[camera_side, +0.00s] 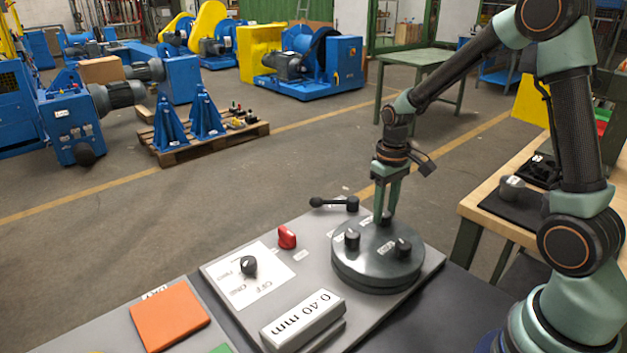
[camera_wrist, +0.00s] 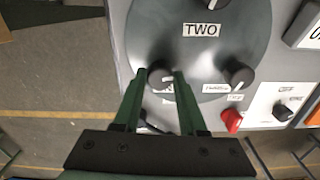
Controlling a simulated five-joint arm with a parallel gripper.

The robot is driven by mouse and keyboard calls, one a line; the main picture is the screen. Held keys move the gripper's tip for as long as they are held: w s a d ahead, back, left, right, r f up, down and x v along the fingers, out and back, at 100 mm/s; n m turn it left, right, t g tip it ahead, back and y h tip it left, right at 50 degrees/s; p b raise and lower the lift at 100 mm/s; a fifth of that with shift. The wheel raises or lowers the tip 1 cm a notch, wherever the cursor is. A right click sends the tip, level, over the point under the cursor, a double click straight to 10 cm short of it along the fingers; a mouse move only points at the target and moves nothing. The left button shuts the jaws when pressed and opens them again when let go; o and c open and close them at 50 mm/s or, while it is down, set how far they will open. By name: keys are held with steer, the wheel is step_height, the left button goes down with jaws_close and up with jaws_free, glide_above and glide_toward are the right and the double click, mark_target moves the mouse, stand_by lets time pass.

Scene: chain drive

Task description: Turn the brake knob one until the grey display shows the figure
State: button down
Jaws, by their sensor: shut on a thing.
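A dark round disc (camera_side: 375,270) on the grey panel carries three black knobs. My gripper (camera_side: 387,205) points down at the far knob (camera_side: 386,219), with its fingers shut around it. The wrist view shows the held knob (camera_wrist: 160,77) between the two green fingertips (camera_wrist: 162,79); the small label beside it is too partly hidden to read. Another knob (camera_wrist: 238,74) is at the right, and one at the top edge has the label TWO (camera_wrist: 200,30). The grey display (camera_side: 304,318) on the panel reads 0.40 mm.
Left of the disc are a red knob (camera_side: 287,238) and a black selector (camera_side: 249,265) on a white plate. A black lever (camera_side: 335,203) lies behind the disc. An orange plate (camera_side: 169,315) is at the front left. A wooden bench (camera_side: 480,207) stands at the right.

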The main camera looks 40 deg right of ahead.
mark_target(385, 213)
steer(key=shift+n, duration=1.9)
steer(key=shift+r, duration=0.1)
steer(key=shift+c, duration=2.3)
jaws_free()
step_height(385, 213, up, 12)
